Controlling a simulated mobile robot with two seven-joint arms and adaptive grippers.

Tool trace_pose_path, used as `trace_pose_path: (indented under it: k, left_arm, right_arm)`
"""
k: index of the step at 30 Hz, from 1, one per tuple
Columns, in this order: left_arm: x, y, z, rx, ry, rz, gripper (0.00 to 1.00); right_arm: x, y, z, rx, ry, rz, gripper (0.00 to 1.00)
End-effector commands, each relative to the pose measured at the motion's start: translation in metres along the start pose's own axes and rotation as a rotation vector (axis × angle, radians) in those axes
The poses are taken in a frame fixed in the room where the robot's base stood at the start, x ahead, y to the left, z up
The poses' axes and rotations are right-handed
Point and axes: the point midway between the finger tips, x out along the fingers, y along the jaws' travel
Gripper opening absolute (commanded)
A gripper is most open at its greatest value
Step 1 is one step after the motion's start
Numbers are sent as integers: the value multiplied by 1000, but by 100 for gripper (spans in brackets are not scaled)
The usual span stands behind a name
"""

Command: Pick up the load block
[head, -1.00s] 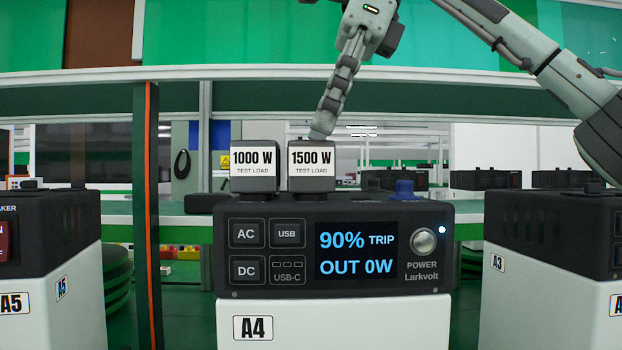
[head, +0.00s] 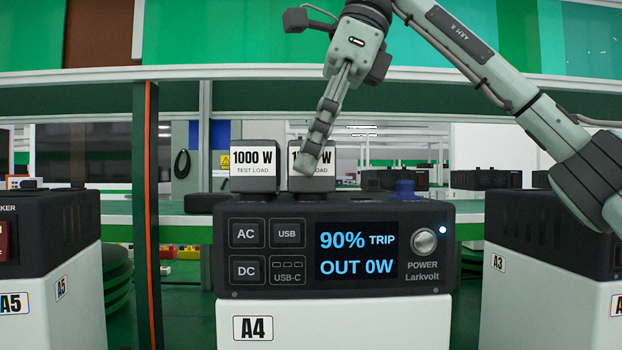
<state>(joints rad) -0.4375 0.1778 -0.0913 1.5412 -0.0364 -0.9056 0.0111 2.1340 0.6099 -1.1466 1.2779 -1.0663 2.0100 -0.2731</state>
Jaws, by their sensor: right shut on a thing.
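Two dark load blocks with white labels stand side by side on top of the power station A4 (head: 335,213). The left load block (head: 254,171) reads "1000 W TEST LOAD". The right load block (head: 325,180) read "1500 W" earlier; its label is now partly hidden. My right gripper (head: 308,169) comes down from above, with its fingers across the front of the right load block. It is shut on this block, which still appears to rest on the station. The far finger is hidden. My left gripper is out of view.
The A4 screen (head: 356,252) reads "90% TRIP, OUT 0W", with a round power button (head: 424,241) beside it. An orange-edged post (head: 147,220) stands at left.

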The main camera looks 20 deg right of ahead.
Motion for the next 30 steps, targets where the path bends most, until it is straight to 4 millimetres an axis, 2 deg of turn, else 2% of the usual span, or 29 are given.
trace_pose_path:
  k: [1,5,19,30]
  left_arm:
    - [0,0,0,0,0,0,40]
    - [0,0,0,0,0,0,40]
    - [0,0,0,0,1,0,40]
    - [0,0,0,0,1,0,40]
  right_arm:
    - [0,0,0,0,0,0,16]
    - [0,0,0,0,0,0,0]
    - [-9,0,4,-1,-2,-1,0]
    - [-54,1,23,2,-1,-5,0]
